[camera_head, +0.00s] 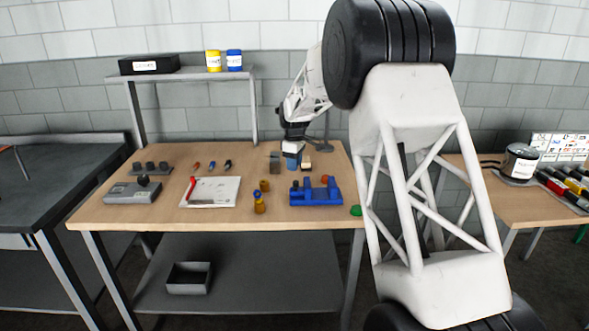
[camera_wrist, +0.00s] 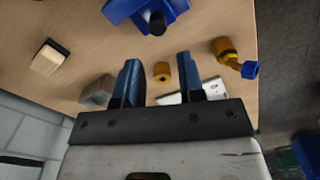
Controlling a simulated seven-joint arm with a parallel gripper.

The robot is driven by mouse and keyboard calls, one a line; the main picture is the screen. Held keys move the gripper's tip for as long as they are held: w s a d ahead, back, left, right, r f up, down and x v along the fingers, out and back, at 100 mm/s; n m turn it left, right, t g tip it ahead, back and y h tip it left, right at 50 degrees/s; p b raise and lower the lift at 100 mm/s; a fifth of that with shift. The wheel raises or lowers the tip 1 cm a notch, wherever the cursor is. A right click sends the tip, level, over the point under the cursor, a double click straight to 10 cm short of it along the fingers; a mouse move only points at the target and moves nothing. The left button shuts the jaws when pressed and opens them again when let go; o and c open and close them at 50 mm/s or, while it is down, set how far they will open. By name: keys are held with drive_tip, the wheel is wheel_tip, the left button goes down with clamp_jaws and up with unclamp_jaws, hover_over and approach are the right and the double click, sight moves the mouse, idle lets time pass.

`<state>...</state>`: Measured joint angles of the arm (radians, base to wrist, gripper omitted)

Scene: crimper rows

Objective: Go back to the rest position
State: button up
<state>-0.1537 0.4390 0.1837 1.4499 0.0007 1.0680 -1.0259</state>
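My gripper (camera_head: 292,163) hangs over the back right part of the wooden table (camera_head: 240,165) in the head view, left of my large white arm links. In the wrist view my gripper (camera_wrist: 157,66) shows two blue fingers spread wide apart. Nothing is held between them. A small brass cylinder (camera_wrist: 162,72) appears in the gap, apart from both fingers, and looks to be on the tabletop below. The blue fixture (camera_head: 316,192) stands on the table in front of my gripper, and its blue body also shows in the wrist view (camera_wrist: 178,8).
A grey block (camera_head: 275,164) and a cream block (camera_head: 307,162) are beside my gripper. A brass fitting with a blue end (camera_wrist: 238,58) lies nearby. A white sheet with a red tool (camera_head: 210,191) and a grey device (camera_head: 133,192) are left. A shelf (camera_head: 190,74) rises behind.

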drive_tip(key=shift+r, duration=0.15)
drive_tip(key=s+d+r+m, duration=0.25)
drive_tip(key=s+r, duration=0.25)
drive_tip(key=s, duration=0.5)
drive_tip(key=s+d+r+m+t, duration=0.15)
drive_tip(key=s+d+r, duration=0.3)
drive_tip(key=s, duration=0.55)
drive_tip(key=s+d+r+m, duration=0.3)
drive_tip(key=s+r, duration=0.2)
drive_tip(key=s, duration=0.5)
drive_tip(key=s+d+f+m, duration=0.1)
drive_tip(key=s+m, duration=0.1)
drive_tip(key=s, duration=0.9)
drive_tip(key=s+d+f+m, duration=0.2)
drive_tip(key=s, duration=1)
drive_tip(key=s+d+f+m+t, duration=0.1)
drive_tip(key=s+d+f+m, duration=0.1)
drive_tip(key=s, duration=0.9)
drive_tip(key=shift+s+m, duration=0.25)
drive_tip(key=shift+m, duration=0.15)
